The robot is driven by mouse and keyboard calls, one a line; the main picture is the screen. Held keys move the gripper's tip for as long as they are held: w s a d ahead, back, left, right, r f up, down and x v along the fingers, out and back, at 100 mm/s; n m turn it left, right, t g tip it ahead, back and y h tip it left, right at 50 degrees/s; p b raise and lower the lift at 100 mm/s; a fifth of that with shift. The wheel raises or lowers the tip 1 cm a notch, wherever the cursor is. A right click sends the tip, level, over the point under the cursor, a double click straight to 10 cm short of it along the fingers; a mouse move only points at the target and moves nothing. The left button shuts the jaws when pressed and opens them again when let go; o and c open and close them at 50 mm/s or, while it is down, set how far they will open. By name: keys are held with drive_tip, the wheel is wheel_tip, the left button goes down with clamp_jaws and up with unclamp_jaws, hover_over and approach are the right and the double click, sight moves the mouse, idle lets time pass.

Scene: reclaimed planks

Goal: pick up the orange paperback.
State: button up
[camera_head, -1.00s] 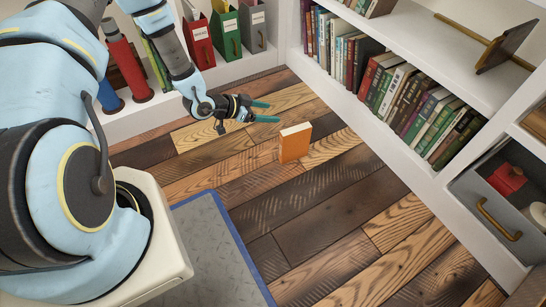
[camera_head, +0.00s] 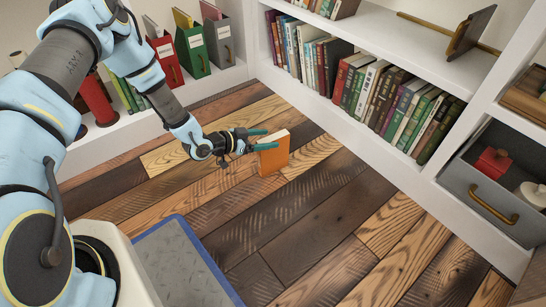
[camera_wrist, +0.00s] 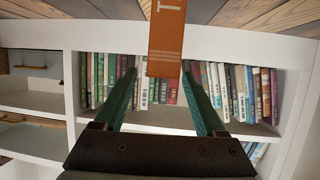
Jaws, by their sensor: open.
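The orange paperback (camera_head: 274,157) stands upright on the plank floor, its pale page edges showing at the top. My gripper (camera_head: 263,139) is open at the book's upper end, with one teal finger on the near side and the other toward the far side. In the wrist view the orange spine (camera_wrist: 165,45) hangs from the top of the picture, and its lower end reaches between the two fingertips (camera_wrist: 159,74). The right finger looks very close to the book; the left has a small gap. I cannot tell whether either touches.
A white bookshelf (camera_head: 400,165) with rows of books runs along the right. An open grey drawer (camera_head: 490,190) juts out at far right. Magazine files (camera_head: 192,50) stand on a low shelf at the back. A blue-edged grey mat (camera_head: 185,262) lies in front. The floor around the book is clear.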

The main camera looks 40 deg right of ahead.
sight(271, 138)
drive_tip(key=b+x, duration=0.1)
drive_tip(key=x, duration=0.2)
drive_tip(key=shift+a+f, duration=0.1)
drive_tip(key=shift+f, duration=0.05)
drive_tip(key=shift+d, duration=0.3)
clamp_jaws()
idle(0.9)
